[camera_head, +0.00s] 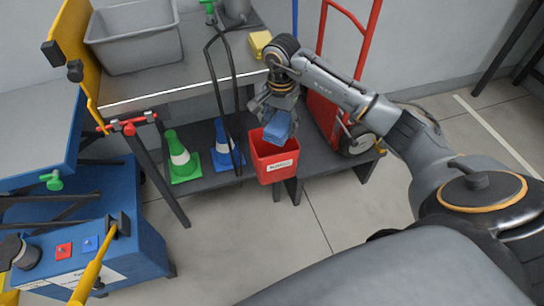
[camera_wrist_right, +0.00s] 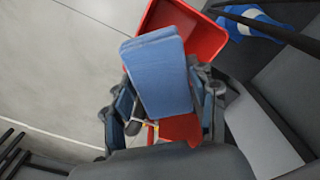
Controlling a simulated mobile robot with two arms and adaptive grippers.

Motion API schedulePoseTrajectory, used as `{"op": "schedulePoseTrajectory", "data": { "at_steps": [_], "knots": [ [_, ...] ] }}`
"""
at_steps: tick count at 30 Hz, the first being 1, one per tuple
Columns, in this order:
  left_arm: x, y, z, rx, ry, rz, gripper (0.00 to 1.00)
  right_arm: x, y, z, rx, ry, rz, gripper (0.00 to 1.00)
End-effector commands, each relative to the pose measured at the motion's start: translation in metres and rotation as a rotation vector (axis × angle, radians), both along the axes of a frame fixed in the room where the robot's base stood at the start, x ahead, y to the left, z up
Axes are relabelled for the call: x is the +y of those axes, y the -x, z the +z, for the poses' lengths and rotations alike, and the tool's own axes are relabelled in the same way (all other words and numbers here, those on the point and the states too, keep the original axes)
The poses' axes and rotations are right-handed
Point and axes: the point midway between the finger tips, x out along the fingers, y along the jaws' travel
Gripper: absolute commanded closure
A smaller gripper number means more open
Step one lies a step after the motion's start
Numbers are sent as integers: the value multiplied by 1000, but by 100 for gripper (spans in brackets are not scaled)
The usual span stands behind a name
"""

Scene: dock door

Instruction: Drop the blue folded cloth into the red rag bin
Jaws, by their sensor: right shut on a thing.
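The blue folded cloth (camera_head: 278,127) is held in my right gripper (camera_head: 277,108), just over the opening of the red rag bin (camera_head: 275,165). In the right wrist view the cloth (camera_wrist_right: 158,72) sits between the fingers of the right gripper (camera_wrist_right: 165,105), with the red bin (camera_wrist_right: 207,38) behind it. The bin has a white label on its front and stands at the lower shelf's front edge. The cloth hides much of the bin's inside. My left gripper does not show.
A green cone (camera_head: 182,160) and a blue cone (camera_head: 224,150) stand left of the bin. A red hand truck (camera_head: 325,115) stands right of it. A grey tub (camera_head: 135,40) and a yellow item (camera_head: 260,42) are on the upper surface. The floor in front is clear.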

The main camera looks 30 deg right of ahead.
Motion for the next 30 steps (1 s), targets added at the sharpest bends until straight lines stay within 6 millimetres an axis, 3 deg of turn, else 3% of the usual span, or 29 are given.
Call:
{"op": "schedulePoseTrajectory", "data": {
  "at_steps": [3,4,8,20,23,30],
  "knots": [
    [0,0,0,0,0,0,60,0,0,0,0,0,0,67],
    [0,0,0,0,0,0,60,0,0,0,0,0,0,40],
    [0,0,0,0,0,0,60,0,0,0,0,0,0,16],
    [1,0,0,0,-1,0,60,0,0,5,-1,-1,1,16],
    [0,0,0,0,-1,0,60,0,-1,17,-4,0,2,16],
    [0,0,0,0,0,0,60,0,-1,68,-5,0,1,16]
  ]
}}
